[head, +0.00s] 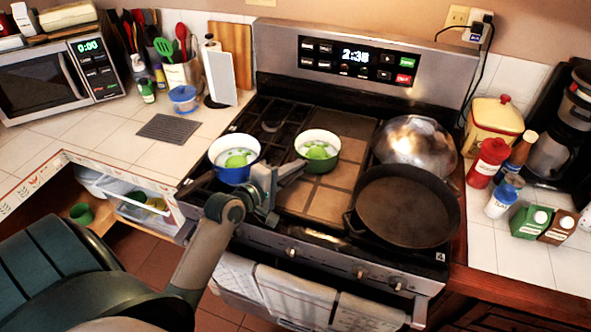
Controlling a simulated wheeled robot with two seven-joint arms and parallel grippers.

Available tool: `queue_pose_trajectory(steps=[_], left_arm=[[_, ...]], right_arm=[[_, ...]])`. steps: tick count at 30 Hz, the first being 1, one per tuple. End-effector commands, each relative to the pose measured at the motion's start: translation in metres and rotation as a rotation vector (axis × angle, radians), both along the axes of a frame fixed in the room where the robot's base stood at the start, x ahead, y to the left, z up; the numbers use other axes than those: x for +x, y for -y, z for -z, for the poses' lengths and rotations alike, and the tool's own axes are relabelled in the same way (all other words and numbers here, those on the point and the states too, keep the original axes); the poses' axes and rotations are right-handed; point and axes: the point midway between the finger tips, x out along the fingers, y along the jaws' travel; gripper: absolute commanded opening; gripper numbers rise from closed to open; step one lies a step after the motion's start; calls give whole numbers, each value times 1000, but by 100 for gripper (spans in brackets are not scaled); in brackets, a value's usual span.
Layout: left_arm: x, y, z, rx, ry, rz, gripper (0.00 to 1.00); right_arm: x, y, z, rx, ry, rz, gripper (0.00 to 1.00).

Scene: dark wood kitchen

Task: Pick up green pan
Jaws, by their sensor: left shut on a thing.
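The green pan (327,163) is a small pot with a green outside, a pale inside and a light green item (318,150) in it. It sits upright over the middle of the stove top. My left gripper (287,176) is at its near left side and is shut on the pan's handle, which the fingers mostly hide. I cannot tell whether the pan is touching the stove. My right gripper is not in view.
A blue pot (229,174) stands close by on the left burner. A large black skillet (408,207) and a metal dome or wok (415,143) fill the right side of the stove. Bottles (487,163) stand on the right counter. An open drawer (145,205) is at left.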

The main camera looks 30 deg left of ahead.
Motion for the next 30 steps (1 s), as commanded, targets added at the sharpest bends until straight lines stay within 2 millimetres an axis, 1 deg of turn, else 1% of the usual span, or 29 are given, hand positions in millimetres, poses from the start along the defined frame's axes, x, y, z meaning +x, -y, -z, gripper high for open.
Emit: queue_pose_trajectory(steps=[8, 19, 30], left_arm=[[1, 0, -12, 0, 6, -1, 0], [0, 0, -40, 1, 7, -1, 0], [-8, 34, -60, -2, 8, 0, 0]], right_arm=[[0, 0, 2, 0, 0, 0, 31], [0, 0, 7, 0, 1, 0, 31], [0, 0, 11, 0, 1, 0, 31]])
